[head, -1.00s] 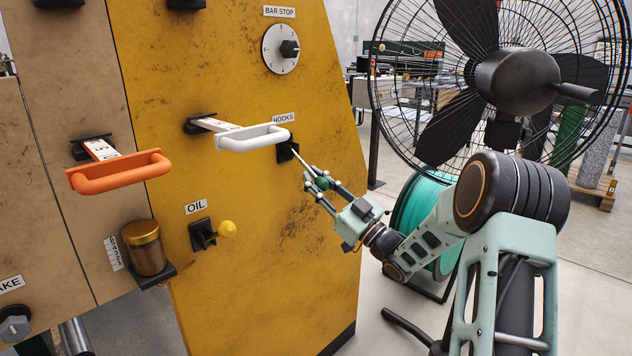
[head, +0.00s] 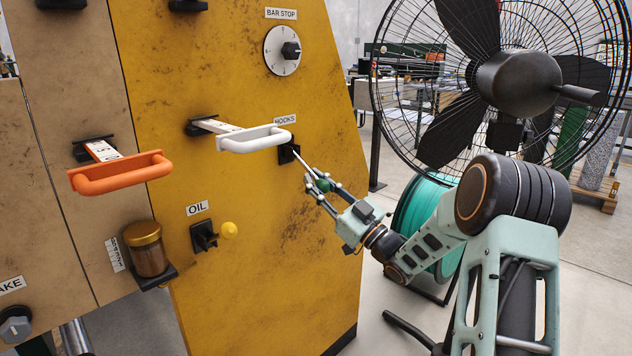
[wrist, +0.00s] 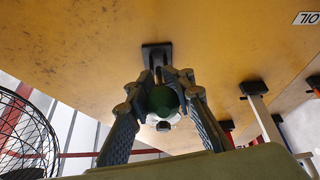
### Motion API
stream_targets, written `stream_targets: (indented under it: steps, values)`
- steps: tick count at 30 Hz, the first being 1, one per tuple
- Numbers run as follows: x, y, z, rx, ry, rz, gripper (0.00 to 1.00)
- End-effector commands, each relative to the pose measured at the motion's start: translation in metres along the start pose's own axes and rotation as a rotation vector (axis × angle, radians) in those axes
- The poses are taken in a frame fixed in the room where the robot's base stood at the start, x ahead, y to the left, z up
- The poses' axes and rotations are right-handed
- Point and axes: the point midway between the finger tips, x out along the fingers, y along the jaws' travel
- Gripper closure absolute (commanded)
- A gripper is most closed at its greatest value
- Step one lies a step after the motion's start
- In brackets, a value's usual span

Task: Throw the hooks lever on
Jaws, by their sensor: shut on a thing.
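The hooks lever is a thin metal rod with a dark green ball knob (head: 322,185), coming out of a black base (head: 288,153) under the HOOKS label (head: 285,119) on the yellow panel. The rod slants down and to the right from its base in the head view. My gripper (head: 323,187) is shut on the knob, with a finger on each side of it. In the wrist view the green knob (wrist: 162,101) sits between the two fingers, with the black base (wrist: 157,56) behind it.
A white handle (head: 255,139) juts out just left of the lever, and an orange handle (head: 120,173) is farther left. A large caged fan (head: 515,82) and a teal spool (head: 415,215) stand at the right.

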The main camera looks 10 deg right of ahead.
Motion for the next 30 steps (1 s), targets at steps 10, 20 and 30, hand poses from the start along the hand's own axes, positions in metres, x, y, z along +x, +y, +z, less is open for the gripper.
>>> stream_targets:
  steps: [10,20,30]
  values:
    - [0.003,-0.002,-0.001,0.001,0.002,-0.004,0.60]
    - [-0.002,0.000,-0.001,0.000,0.001,-0.001,0.60]
    - [-0.062,0.000,0.000,0.001,0.000,0.002,0.60]
